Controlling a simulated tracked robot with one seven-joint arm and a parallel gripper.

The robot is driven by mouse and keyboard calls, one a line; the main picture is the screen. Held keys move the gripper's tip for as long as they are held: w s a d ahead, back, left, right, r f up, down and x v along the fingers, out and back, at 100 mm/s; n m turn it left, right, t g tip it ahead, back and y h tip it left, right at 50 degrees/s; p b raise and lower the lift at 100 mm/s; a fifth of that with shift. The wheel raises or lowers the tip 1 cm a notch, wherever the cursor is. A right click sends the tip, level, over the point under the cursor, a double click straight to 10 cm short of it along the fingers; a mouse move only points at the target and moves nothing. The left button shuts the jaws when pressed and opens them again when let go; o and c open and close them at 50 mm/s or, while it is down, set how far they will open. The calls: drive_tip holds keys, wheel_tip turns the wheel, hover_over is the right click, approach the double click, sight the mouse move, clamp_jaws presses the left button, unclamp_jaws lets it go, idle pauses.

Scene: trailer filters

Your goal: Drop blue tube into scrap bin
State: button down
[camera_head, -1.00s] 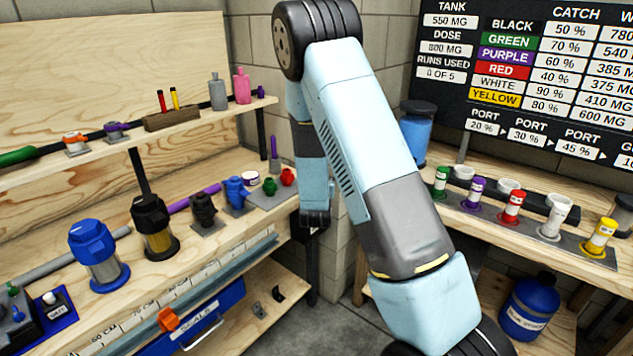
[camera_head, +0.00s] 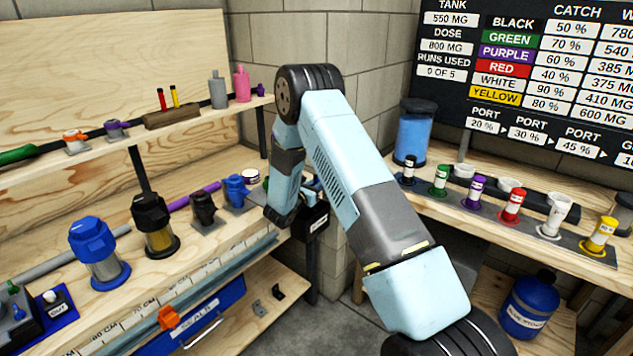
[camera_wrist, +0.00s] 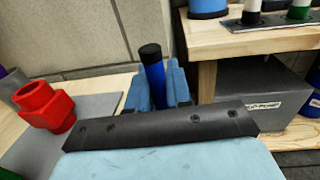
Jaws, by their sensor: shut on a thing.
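The blue tube (camera_wrist: 153,72) has a black cap and stands upright between the light-blue fingers of my gripper (camera_wrist: 157,88) in the wrist view. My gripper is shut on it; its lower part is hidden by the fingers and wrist. In the head view my gripper (camera_head: 313,184) is at the corner between the two benches, mostly behind my arm. A black box (camera_head: 312,224) with a small white label hangs at the end of the left bench, just below my gripper. It may be the scrap bin, but the label is too small to read.
A red fitting (camera_wrist: 45,105) lies left of my gripper. A grey labelled box (camera_wrist: 262,110) stands under the right bench. Several coloured tubes stand on that bench, including the black one (camera_head: 408,168). Housings (camera_head: 99,255) line the left bench. The block wall is close behind.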

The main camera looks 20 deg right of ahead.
drive_tip(key=shift+f, duration=1.8)
drive_tip(key=c, duration=1)
unclamp_jaws()
drive_tip(key=shift+o, duration=0.2)
drive_tip(key=v, duration=1.3)
drive_tip(key=shift+s+a, duration=0.25)
